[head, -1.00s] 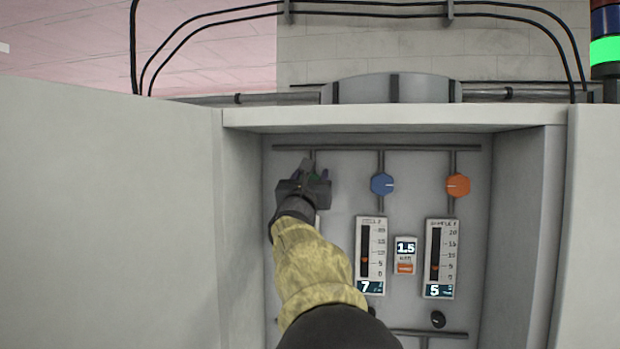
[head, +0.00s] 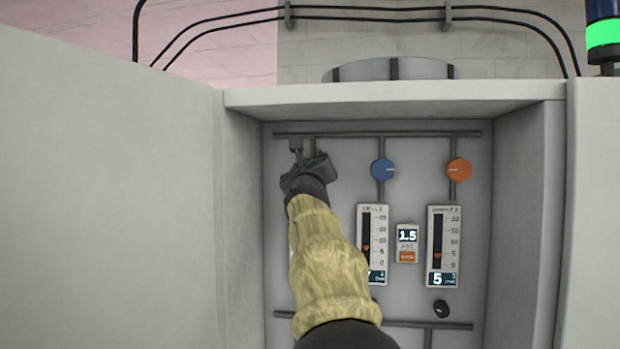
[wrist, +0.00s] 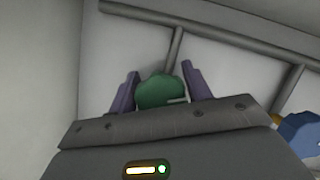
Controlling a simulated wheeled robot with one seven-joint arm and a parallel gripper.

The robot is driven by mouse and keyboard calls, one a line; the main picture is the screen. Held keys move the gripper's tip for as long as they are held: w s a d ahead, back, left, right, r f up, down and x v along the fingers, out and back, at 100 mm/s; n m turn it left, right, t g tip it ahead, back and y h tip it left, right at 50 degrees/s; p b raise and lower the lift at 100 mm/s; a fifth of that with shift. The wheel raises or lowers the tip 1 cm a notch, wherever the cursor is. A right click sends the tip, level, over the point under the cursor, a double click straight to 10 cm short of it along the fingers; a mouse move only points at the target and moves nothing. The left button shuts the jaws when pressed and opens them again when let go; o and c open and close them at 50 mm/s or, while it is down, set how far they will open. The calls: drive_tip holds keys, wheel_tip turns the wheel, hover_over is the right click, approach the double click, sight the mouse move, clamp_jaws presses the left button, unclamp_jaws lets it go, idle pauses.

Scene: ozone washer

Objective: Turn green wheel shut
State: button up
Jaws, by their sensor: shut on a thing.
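The green wheel (wrist: 161,91) shows in the wrist view between the two purple-grey fingers of my gripper (wrist: 160,88). It is a rounded knob on a grey pipe, with a pale mark at its lower right. My gripper is shut on it. In the head view, my gripper (head: 307,155) is at the upper left of the panel (head: 345,175), and the green wheel is hidden behind it.
A blue knob (head: 383,170) and an orange knob (head: 459,170) sit to the right on their own pipes. Cabinet side walls (head: 240,200) enclose the panel on both sides.

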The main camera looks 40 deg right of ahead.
drive_tip(key=shift+s+d+f+n+g+y+p, duration=0.1)
drive_tip(key=shift+f+n+g+y+p, duration=0.85)
drive_tip(key=shift+n, duration=3.75)
drive_tip(key=shift+d+r+n+g+y+p, duration=0.2)
drive_tip(key=shift+n+g+p, duration=1.4)
drive_tip(key=shift+n, duration=3.1)
drive_tip(key=shift+s+a+f+n+g+y+p, duration=0.1)
drive_tip(key=shift+f+n+g+y+p, duration=1.1)
drive_tip(key=shift+n, duration=3.5)
drive_tip(key=shift+r+g+h, duration=0.45)
drive_tip(key=shift+r+h, duration=0.1)
drive_tip(key=shift+r, duration=0.05)
drive_tip(key=o, duration=0.9)
drive_tip(key=shift+o, duration=0.2)
drive_tip(key=shift+r, duration=0.1)
